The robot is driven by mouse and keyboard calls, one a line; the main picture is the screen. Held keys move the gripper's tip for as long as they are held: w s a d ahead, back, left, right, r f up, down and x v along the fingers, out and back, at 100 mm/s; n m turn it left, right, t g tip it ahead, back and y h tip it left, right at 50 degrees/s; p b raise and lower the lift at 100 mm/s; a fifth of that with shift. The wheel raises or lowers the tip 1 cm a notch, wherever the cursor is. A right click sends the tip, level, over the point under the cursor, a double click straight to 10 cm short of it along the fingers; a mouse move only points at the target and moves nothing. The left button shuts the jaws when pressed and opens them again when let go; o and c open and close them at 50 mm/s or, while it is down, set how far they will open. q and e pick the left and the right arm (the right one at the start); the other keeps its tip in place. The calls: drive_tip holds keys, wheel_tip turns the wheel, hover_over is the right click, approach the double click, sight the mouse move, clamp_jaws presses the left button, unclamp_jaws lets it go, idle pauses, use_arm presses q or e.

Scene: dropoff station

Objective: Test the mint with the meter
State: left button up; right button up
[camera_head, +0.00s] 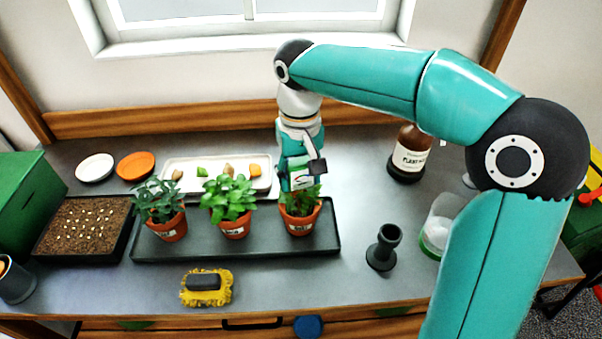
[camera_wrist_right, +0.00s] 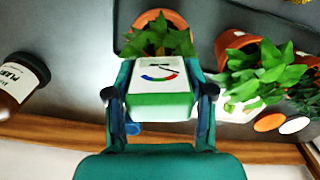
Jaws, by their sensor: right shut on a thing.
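My right gripper (camera_head: 303,163) is shut on the meter (camera_wrist_right: 160,72), a white and green block with a coloured dial. The meter also shows in the head view (camera_head: 301,180), right above the right-hand potted plant (camera_head: 300,224). In the right wrist view, that plant (camera_wrist_right: 158,38) is just beyond the meter; whether a probe is in its soil is hidden. A middle plant with broad leaves (camera_head: 235,229) and a left plant with grey-green leaves (camera_head: 169,228) stand in the same row. Pot labels are too small to read surely. My left gripper is not in view.
The pots stand in a black tray (camera_head: 270,247). Behind is a white tray (camera_head: 218,165) with several small items. A brown bottle (camera_head: 407,158), black holder (camera_head: 383,248) and clear container (camera_head: 436,236) are to the right. A yellow brush (camera_head: 207,297) lies in front.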

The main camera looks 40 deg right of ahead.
sight(300, 161)
drive_tip(key=shift+f, duration=0.2)
drive_tip(key=shift+f+b, duration=0.35)
drive_tip(key=shift+b, duration=0.05)
idle(2.2)
drive_tip(key=shift+r+p, duration=3.35)
drive_tip(key=shift+r, duration=0.15)
